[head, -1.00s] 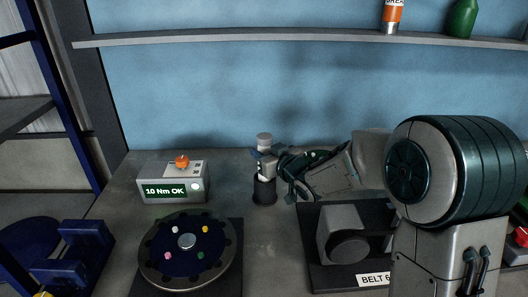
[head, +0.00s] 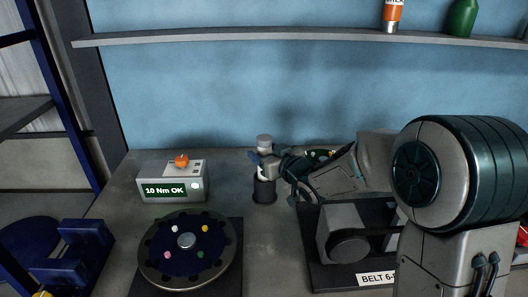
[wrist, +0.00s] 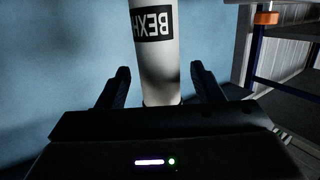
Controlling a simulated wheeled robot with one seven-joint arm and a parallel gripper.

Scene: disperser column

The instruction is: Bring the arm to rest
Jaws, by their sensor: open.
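My gripper (wrist: 160,88) is open in the wrist view, with its two dark fingers standing apart. A pale cylinder (wrist: 155,50) with a dark label reading "BEXH" in mirrored or inverted letters stands beyond and between the fingers; I cannot tell how far off it is. In the head view my gripper (head: 272,164) is at the back of the bench, close to a grey-capped bottle (head: 264,141) in a dark round holder (head: 264,190). My arm reaches in from the right. The fingers are small and partly hidden there, so contact with the bottle cannot be told.
A box with a "10 Nm OK" display (head: 165,190) and a dark round disc with coloured pegs (head: 186,272) stand left on the bench. A grey motor-like block (head: 340,237) sits below my arm. A shelf (head: 290,41) runs along the blue wall.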

